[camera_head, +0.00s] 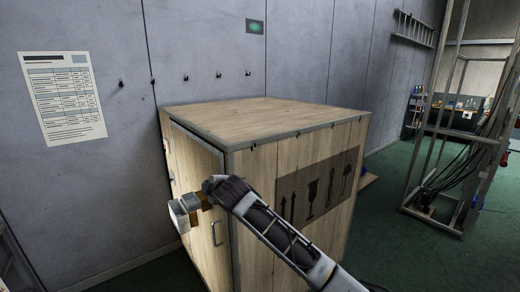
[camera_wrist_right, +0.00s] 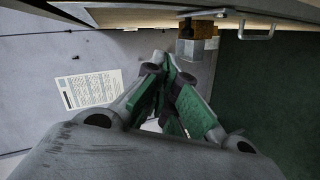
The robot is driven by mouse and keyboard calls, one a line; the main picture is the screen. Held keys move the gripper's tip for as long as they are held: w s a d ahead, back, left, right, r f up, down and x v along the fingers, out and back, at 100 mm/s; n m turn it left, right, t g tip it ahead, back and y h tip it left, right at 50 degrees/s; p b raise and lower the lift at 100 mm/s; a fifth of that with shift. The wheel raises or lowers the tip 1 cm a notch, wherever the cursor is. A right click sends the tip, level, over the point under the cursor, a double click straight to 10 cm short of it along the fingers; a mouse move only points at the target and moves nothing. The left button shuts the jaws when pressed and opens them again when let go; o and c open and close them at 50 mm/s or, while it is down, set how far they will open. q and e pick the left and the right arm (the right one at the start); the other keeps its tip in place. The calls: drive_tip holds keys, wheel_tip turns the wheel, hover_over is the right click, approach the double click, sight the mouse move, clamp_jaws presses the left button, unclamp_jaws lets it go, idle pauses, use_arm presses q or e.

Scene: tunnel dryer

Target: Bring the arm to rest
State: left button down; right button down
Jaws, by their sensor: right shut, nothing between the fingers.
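My right arm (camera_head: 275,228) comes in from the lower right in the head view and reaches up in front of the wooden crate. Its end is at the crate's near left corner; the fingers cannot be made out there. In the wrist view my right gripper (camera_wrist_right: 172,75) has its green-padded fingers together, with nothing between them. A brass-coloured block with a grey end piece (camera_head: 183,212) sticks out from the crate's left face, beside the arm's end; it also shows in the wrist view (camera_wrist_right: 190,48), apart from the fingers. My left gripper is not in view.
The wooden crate (camera_head: 250,112) has a metal handle (camera_head: 217,233) on its left face. A grey wall behind bears a paper sheet (camera_head: 62,97) and several hooks. A metal frame with cables (camera_head: 455,150) stands at the right. Green floor (camera_head: 395,225) between crate and frame is mostly clear.

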drive_tip(key=s+d+f+m+g+h, duration=0.1)
drive_tip(key=s+d+f+m+g, duration=0.1)
drive_tip(key=s+d+f+m, duration=0.7)
drive_tip(key=s+d+f+m+g+h, duration=0.25)
drive_tip(key=s+d+f, duration=0.55)
drive_tip(key=d+f, duration=0.45)
drive_tip(key=s+d+f+m+g+h, duration=0.15)
drive_tip(key=s+d+f+m, duration=0.3)
drive_tip(key=s+d, duration=0.55)
drive_tip(key=s+d+f+m+g+h, duration=0.1)
drive_tip(key=s+d+f+m+g, duration=0.3)
drive_tip(key=s+d, duration=0.6)
drive_tip(key=s+a+f+n+b, duration=0.1)
drive_tip(key=s+f, duration=0.1)
drive_tip(key=f, duration=1.6)
drive_tip(key=s+a+f, duration=0.1)
drive_tip(key=s+f, duration=0.2)
drive_tip(key=f, duration=1.4)
drive_tip(key=s+d+f, duration=0.2)
drive_tip(key=s+f, duration=0.8)
drive_tip(key=s, duration=0.1)
drive_tip(key=s+d+f, duration=0.1)
drive_tip(key=s+f, duration=1)
drive_tip(key=shift+d+f+g+h+b, duration=0.15)
drive_tip(key=shift+d+g+h+b, duration=0.15)
drive_tip(key=shift+d+g+b, duration=0.15)
